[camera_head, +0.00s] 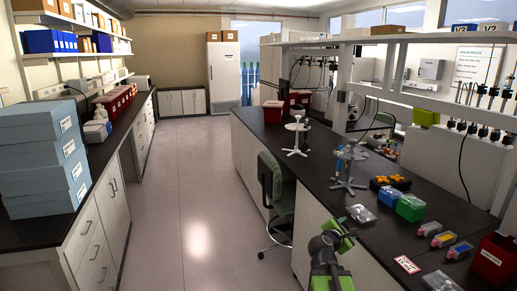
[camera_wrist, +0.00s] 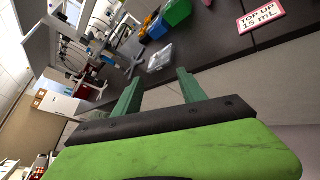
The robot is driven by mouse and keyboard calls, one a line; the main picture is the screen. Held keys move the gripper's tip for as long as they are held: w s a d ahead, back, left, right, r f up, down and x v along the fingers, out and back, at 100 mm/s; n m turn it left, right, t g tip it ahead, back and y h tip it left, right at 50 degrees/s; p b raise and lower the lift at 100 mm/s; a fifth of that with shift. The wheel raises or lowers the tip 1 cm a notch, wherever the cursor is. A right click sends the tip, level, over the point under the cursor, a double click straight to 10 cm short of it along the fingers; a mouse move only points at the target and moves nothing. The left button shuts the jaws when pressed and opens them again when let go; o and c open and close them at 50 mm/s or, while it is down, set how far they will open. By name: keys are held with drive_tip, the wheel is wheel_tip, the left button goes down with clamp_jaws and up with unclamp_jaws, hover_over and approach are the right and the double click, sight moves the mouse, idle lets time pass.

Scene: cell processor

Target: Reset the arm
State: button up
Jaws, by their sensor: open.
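My gripper shows in the wrist view (camera_wrist: 158,82) with its two green fingers spread apart and nothing between them. In the head view my arm (camera_head: 330,255) stands at the bottom, beside the front edge of the right-hand bench. Its green and grey links are folded close together, and the fingertips cannot be made out there. The wrist view is tilted, with the bench edge running just beyond the fingers.
The dark right bench (camera_head: 385,235) holds a pipette stand (camera_head: 348,170), a green box (camera_head: 410,207), a red bin (camera_head: 494,260) and a "TOP UP 15 mL" card (camera_wrist: 261,15). A green chair (camera_head: 277,200) stands at the bench. The aisle floor (camera_head: 190,190) is clear.

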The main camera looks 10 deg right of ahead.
drive_tip(key=s+a+f+m+g+y, duration=0.15)
drive_tip(key=a+f+m+y, duration=0.45)
drive_tip(key=a, duration=0.7)
drive_tip(key=s+a+f+m+g+y, duration=0.1)
drive_tip(key=a+f+m+g+y, duration=0.15)
drive_tip(key=a+f, duration=0.85)
drive_tip(key=s+a+m+g+y, duration=0.3)
drive_tip(key=s+a+m+g, duration=0.1)
drive_tip(key=s+a+m, duration=0.4)
drive_tip(key=a+m, duration=0.1)
drive_tip(key=a, duration=0.1)
drive_tip(key=shift+s+a+g, duration=0.3)
drive_tip(key=shift+s+g, duration=0.05)
drive_tip(key=shift+g, duration=0.05)
drive_tip(key=shift+r+m, duration=0.1)
drive_tip(key=shift+m, duration=0.15)
